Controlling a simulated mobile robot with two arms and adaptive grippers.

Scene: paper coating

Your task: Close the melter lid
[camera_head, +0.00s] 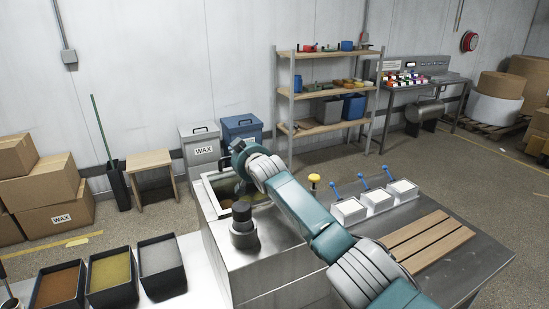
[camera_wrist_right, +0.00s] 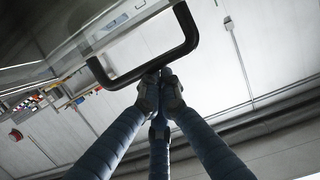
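The metal melter (camera_head: 263,262) stands in the middle of the head view. Its top opening is uncovered in part, with brownish contents inside. My right arm reaches in from the lower right, and my right gripper (camera_head: 238,152) is above the melter's far side. In the right wrist view its fingers (camera_wrist_right: 160,85) are drawn together at the crossbar of a black handle (camera_wrist_right: 150,73). I cannot tell whether the bar is held or only touched. The handle is next to a metal panel, possibly the lid. The lid is not clear in the head view. My left gripper is not in view.
A black knobbed fitting (camera_head: 242,238) stands on the melter's near edge. White-topped boxes (camera_head: 376,200) with blue levers and a wooden slat board (camera_head: 428,241) are on the right. A grey wax bin (camera_head: 202,150) and a blue bin (camera_head: 242,130) stand behind. Trays (camera_head: 111,277) are left.

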